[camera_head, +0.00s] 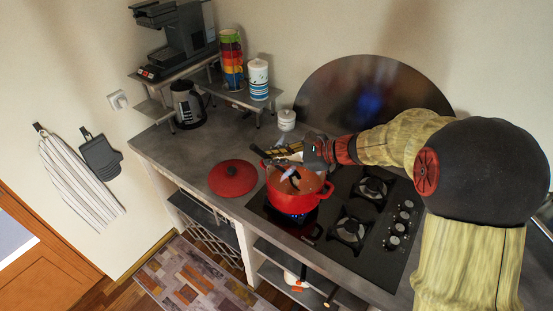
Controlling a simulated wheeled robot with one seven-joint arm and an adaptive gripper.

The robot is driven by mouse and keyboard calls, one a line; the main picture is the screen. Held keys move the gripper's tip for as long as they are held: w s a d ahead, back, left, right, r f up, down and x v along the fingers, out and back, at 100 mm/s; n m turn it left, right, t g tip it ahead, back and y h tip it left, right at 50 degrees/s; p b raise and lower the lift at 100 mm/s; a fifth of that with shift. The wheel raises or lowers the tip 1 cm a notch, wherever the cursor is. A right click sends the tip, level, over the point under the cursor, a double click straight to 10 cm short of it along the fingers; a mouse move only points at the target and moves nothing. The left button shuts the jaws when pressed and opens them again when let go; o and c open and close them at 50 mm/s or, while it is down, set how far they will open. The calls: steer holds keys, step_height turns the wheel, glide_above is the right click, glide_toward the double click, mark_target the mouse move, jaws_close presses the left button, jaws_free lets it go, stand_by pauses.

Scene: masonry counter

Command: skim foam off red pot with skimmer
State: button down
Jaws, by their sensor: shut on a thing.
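The red pot (291,200) stands on the front left burner of the black hob, with a blue flame under it. It is open and holds a reddish-brown liquid. My gripper (296,157) is over the far rim of the pot, shut on the skimmer (287,175). The skimmer slants down toward the inside of the pot. Its lower end is small and partly hidden, so I cannot tell how deep it sits. I cannot make out the foam clearly.
The red lid (233,178) lies flat on the counter left of the pot. A white jar (287,119) stands behind. A kettle (187,104), stacked coloured cups (231,60) and a coffee machine (174,40) are at the back left. The other burners (350,230) are empty.

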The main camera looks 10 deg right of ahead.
steer(key=shift+r, duration=0.1)
steer(key=s+a+r+p, duration=0.2)
steer(key=a+r+p, duration=0.4)
steer(key=r, duration=0.5)
steer(key=shift+a+r+p, duration=0.2)
steer(key=shift+a+p, duration=0.2)
steer(key=shift+a, duration=0.45)
steer(key=shift+r, duration=0.15)
step_height(320, 180, up, 5)
steer(key=p, duration=0.3)
steer(key=shift+f, duration=0.2)
